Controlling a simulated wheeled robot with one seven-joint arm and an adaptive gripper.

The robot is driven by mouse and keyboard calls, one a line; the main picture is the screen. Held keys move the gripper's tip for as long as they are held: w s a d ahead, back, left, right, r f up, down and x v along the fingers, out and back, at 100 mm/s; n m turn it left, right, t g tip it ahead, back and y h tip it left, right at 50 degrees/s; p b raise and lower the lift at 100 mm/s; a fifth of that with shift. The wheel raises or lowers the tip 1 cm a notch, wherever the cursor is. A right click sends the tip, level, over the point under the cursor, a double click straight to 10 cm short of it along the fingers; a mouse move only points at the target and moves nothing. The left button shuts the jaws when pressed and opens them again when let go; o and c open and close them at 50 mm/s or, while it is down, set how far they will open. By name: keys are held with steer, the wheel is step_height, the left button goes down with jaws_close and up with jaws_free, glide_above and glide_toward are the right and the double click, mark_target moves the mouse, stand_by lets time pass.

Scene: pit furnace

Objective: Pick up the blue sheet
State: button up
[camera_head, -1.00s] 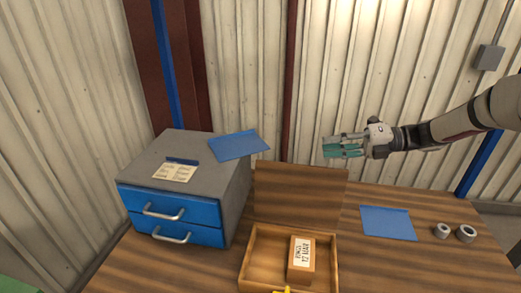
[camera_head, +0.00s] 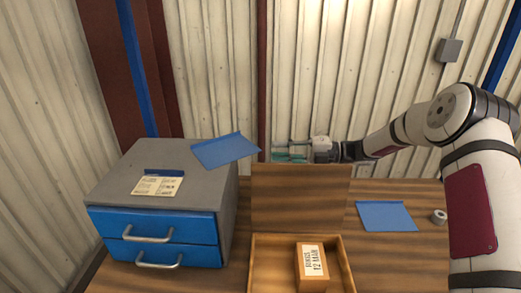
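One blue sheet (camera_head: 225,150) lies on the grey top of the drawer cabinet (camera_head: 190,160), its right end reaching past the cabinet's right edge. A second blue sheet (camera_head: 386,216) lies flat on the wooden table at the right. My gripper (camera_head: 277,152) is level, pointing left, just right of the overhanging end of the first sheet. Its teal-padded fingers are apart with nothing between them. A small gap seems to lie between the fingertips and the sheet; the depth is hard to judge.
The cabinet has two blue drawers with metal handles, both shut. A card (camera_head: 158,186) lies on its top. A wooden tray (camera_head: 262,270) holds a labelled box (camera_head: 311,268). A grey ring (camera_head: 438,216) stands at the right of the table (camera_head: 400,260). A corrugated wall is behind.

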steer(key=shift+a, duration=2.5)
jaws_close()
step_height(320, 180, up, 2)
steer(key=shift+r, duration=0.25)
steer(key=d+r, duration=0.2)
steer(key=d, duration=0.5)
steer(key=d+r+b, duration=0.1)
steer(key=d+r, duration=0.2)
steer(key=d, duration=0.4)
